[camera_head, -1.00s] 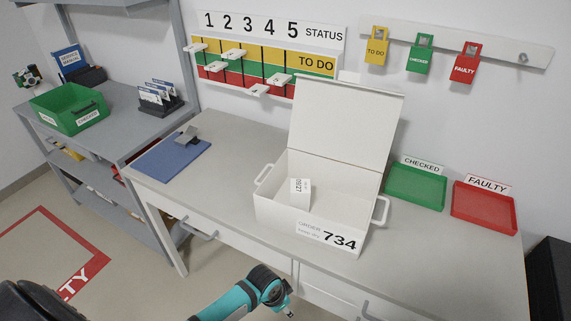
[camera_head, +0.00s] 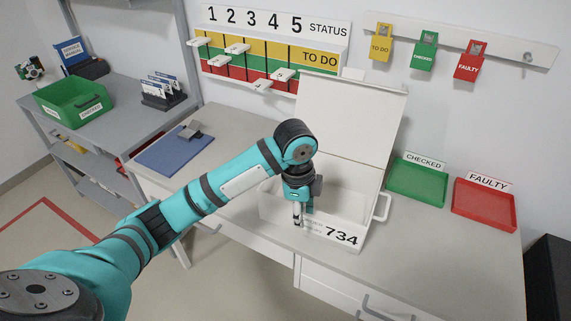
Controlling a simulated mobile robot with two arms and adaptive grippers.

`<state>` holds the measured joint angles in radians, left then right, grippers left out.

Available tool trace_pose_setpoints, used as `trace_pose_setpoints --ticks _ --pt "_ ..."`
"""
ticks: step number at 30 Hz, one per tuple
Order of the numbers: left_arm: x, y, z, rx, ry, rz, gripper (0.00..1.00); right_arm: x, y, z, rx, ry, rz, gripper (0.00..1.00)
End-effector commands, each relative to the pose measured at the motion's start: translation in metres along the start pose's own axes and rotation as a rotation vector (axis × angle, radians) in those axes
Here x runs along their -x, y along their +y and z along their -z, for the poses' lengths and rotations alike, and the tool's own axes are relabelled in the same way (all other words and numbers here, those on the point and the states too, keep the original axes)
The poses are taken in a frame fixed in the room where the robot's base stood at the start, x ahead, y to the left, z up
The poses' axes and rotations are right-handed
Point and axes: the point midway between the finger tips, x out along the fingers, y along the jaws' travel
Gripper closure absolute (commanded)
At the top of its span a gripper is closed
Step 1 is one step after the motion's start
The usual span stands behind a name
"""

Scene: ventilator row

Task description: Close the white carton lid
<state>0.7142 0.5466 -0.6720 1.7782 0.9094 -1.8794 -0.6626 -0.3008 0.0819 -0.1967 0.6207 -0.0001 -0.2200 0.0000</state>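The white carton (camera_head: 283,212) stands on the table, its front label reading 734. Its lid (camera_head: 365,115) is up, leaning slightly back from the rear edge. My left arm comes in from the left, and its gripper (camera_head: 303,211) points down in front of the carton's opening, near the front wall. The arm and gripper hide the left part of the carton and lid and much of the inside. The fingertips are too small to tell whether they are open or shut. My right gripper is not in view.
A green CHECKED tray (camera_head: 417,184) and a red FAULTY tray (camera_head: 484,205) lie right of the carton. A blue mat (camera_head: 165,155) with a grey object lies at the table's left. A status board (camera_head: 275,50) hangs behind. The table's front right is clear.

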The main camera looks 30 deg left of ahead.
Motion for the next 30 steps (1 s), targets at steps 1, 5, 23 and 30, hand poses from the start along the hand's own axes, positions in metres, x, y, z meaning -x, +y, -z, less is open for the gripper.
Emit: trace_pose_setpoints --ticks 1,5,23,30 --pt "0.017 -0.014 -0.009 -0.021 -0.023 0.001 0.68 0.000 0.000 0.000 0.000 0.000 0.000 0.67" --pt "0.057 -0.038 -0.029 -0.080 -0.063 -0.024 0.68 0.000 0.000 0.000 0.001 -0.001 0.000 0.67" --pt "0.037 -0.049 -0.053 -0.122 -0.087 -0.059 0.68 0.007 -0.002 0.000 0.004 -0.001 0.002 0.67" --pt "-0.011 -0.046 -0.057 -0.122 -0.085 -0.058 0.68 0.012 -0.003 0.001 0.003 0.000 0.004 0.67"
